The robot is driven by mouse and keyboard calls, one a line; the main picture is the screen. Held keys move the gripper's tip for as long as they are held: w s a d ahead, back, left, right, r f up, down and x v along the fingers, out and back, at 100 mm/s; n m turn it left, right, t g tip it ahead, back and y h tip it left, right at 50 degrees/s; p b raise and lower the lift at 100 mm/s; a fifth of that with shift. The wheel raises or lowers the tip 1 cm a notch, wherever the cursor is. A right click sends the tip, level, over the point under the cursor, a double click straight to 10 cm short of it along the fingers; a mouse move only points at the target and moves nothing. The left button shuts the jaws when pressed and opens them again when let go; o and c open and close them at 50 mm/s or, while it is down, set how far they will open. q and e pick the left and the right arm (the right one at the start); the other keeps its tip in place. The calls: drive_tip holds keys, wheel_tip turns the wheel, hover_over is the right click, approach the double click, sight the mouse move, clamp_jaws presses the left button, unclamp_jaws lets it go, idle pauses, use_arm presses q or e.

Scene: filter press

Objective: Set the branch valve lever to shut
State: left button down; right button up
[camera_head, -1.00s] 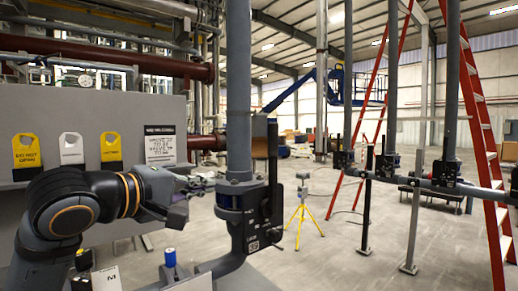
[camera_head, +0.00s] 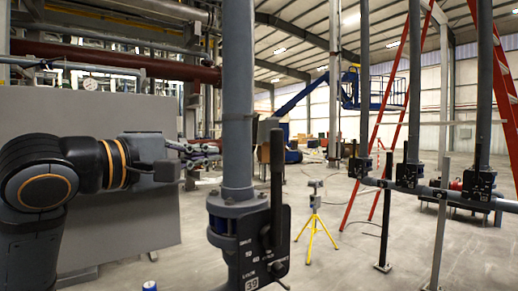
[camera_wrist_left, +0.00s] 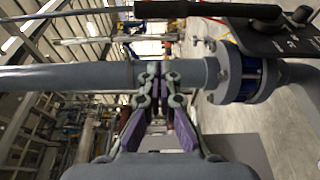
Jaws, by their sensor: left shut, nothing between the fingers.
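The branch valve (camera_head: 250,245) sits on a thick grey vertical pipe (camera_head: 238,95). It has a black plate with white markings and a label. Its black lever (camera_head: 277,180) stands upright beside the pipe, on the right. My left gripper (camera_head: 215,150) is shut and empty, just left of the pipe, above the valve body. In the left wrist view the gripper (camera_wrist_left: 157,85) has its fingertips at the pipe (camera_wrist_left: 60,77); I cannot tell whether they touch it. The lever's dark grip (camera_wrist_left: 205,9) runs along the top of that view, apart from the fingers. My right gripper is out of view.
A grey panel (camera_head: 130,215) stands behind my left arm. More valves (camera_head: 412,177) on a pipe rack stand at the right. A yellow tripod (camera_head: 315,222) and a red ladder (camera_head: 398,110) stand farther back. Open floor lies between.

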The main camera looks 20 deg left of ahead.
use_arm(q)
drive_tip(key=s+d+p+x, duration=0.1)
drive_tip(key=p+x, duration=0.5)
drive_tip(key=x, duration=0.6)
drive_tip(key=shift+w+d+p, duration=0.25)
drive_tip(key=shift+d+p, duration=0.15)
drive_tip(key=shift+d, duration=0.5)
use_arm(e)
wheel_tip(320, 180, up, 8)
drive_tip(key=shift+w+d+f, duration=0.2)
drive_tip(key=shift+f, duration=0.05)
use_arm(q)
drive_tip(key=shift+f, duration=0.15)
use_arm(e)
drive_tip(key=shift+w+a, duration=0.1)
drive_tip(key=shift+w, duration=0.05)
